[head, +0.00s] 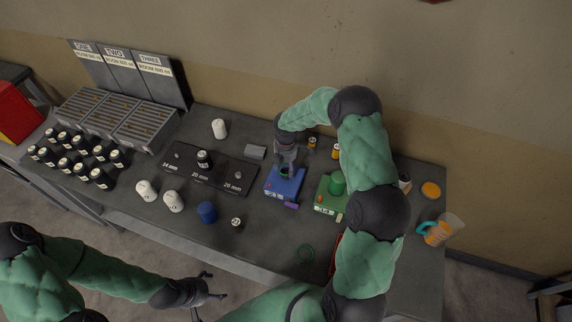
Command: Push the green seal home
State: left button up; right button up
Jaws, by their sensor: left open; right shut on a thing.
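My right gripper (285,170) points down at the top of the blue box (284,189), its fingers shut on what looks like the green seal (285,174). Only a small bit of green shows between the fingers; how deep it sits in the box is hidden. My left gripper (206,287) is open and empty, in front of the table's edge and well away from the boxes.
A green box (328,203) with a green cylinder (337,184) stands right of the blue box. A dark sized board (215,172), white caps (173,201) and a blue cap (207,212) lie left. Black bottles (80,148) crowd the far left. An orange-filled jug (438,233) stands right.

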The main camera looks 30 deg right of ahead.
aim_at(286, 171)
jog(key=shift+f, duration=0.15)
jog(key=shift+f+b, duration=0.5)
jog(key=shift+f, duration=0.15)
dwell(0.4)
jog(key=shift+f+b, duration=0.5)
jog(key=shift+f+b, duration=0.6)
dwell(0.9)
jog(key=o, duration=0.8)
jog(key=shift+o, duration=0.2)
